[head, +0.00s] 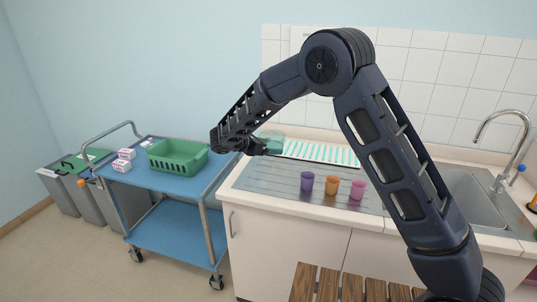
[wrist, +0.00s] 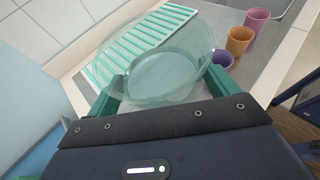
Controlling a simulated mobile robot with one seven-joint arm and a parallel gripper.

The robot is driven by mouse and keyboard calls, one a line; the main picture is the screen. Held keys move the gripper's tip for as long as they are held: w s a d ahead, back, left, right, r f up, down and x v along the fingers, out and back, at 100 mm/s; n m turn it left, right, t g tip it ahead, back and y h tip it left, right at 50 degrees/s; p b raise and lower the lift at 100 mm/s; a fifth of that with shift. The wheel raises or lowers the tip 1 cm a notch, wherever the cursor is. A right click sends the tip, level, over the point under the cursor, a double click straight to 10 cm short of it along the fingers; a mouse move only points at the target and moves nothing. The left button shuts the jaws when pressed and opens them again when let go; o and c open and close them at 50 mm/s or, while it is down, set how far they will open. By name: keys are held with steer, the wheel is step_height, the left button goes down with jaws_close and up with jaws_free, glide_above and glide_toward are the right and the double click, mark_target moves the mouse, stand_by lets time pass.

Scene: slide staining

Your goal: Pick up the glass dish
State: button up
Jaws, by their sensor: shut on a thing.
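The glass dish (wrist: 165,75) is clear, round and faintly green, and it fills the middle of the wrist view. My gripper (wrist: 163,88) is shut on it, with a green finger at each side of the dish. In the head view the dish (head: 271,141) shows at the end of my gripper (head: 262,147), near the left part of the counter. The fingertips are partly hidden there by the arm. I cannot tell whether the dish is clear of the steel surface beneath it.
A purple cup (head: 307,181), an orange cup (head: 331,186) and a pink cup (head: 357,189) stand on the steel drainer (head: 270,181). A striped rack (head: 320,152) lies behind. A blue trolley (head: 175,185) with a green basket (head: 178,157) stands left; a sink (head: 470,200) is right.

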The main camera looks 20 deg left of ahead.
mark_target(269, 134)
steer(key=shift+r, duration=2.5)
steer(key=w+d+f+m+g+h, duration=0.1)
steer(key=w+d+f, duration=0.25)
steer(key=d, duration=0.75)
steer(key=w+d+f+m+g+h, duration=0.1)
steer(key=w+d+f+m+g, duration=0.2)
steer(key=d, duration=0.8)
steer(key=w+d+f+h, duration=0.1)
steer(key=w+d+f, duration=0.35)
steer(key=d, duration=0.65)
steer(key=s+d+f+m+g, duration=0.1)
steer(key=s+d+f, duration=0.1)
steer(key=d, duration=0.8)
steer(key=s+d+f+m+g+h, duration=0.1)
steer(key=s+d, duration=0.4)
steer(key=d, duration=0.6)
steer(key=s+d+f+m+g, duration=0.3)
steer(key=s+d+f, duration=0.1)
steer(key=d, duration=0.7)
steer(key=shift+s+f+h, duration=0.2)
steer(key=shift+s+h, duration=0.05)
steer(key=shift+h, duration=0.05)
steer(key=shift+w+d, duration=0.1)
steer(key=shift+w, duration=0.05)
